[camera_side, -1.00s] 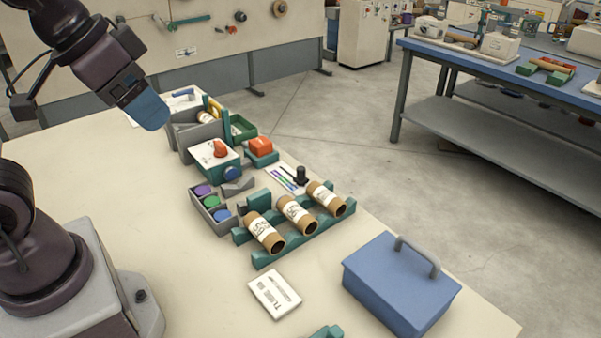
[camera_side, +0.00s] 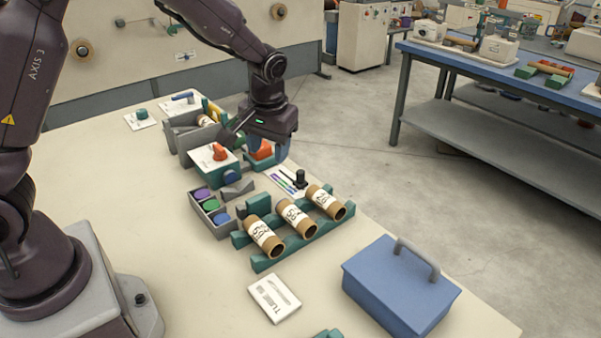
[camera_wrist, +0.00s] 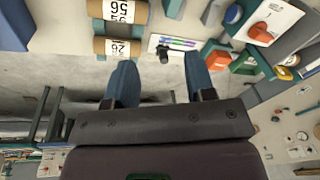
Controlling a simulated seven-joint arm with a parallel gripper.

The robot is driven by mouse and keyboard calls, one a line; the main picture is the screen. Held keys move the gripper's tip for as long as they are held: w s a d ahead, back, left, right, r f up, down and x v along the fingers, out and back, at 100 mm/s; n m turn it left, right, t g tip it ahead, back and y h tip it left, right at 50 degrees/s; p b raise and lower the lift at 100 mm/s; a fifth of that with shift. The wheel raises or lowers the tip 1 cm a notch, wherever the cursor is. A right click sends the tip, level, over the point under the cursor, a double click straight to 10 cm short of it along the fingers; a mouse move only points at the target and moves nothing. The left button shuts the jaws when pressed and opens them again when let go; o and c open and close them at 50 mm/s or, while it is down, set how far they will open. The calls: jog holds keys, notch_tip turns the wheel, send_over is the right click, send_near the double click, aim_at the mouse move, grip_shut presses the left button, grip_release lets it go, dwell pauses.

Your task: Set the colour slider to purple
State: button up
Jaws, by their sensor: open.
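The colour slider is a white plate (camera_side: 283,180) with coloured lines and a black upright knob (camera_side: 300,179), at the table's right edge behind the cardboard tubes. The plate also shows in the wrist view (camera_wrist: 180,42), with green and purple lines and the dark knob (camera_wrist: 163,53) near one end. Which colour the knob stands at is too small to tell. My gripper (camera_wrist: 155,72) is open and empty, its two blue fingers apart on either side of the slider in the wrist view. In the side view my gripper (camera_side: 268,150) hangs above and behind the slider, apart from the knob.
Several cardboard tubes (camera_side: 296,218) lie on a green rack in front of the slider. A control box with an orange knob (camera_side: 219,153) and a tray of coloured discs (camera_side: 212,208) stand left. A blue case (camera_side: 400,285) stands at front right.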

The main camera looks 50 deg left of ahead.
aim_at(300, 172)
jog(key=w+a+f+n+t+y, duration=0.25)
jog(key=w+f+n, duration=0.25)
jog(key=w, duration=0.6)
jog(key=shift+n+h, duration=0.25)
jog(key=shift+n, duration=0.05)
jog(key=x, duration=0.8)
jog(key=s+x, duration=0.1)
jog(key=x, duration=0.3)
jog(key=shift+w+a+f, duration=0.15)
jog(key=shift+a+f, duration=0.2)
jog(key=shift+a, duration=0.1)
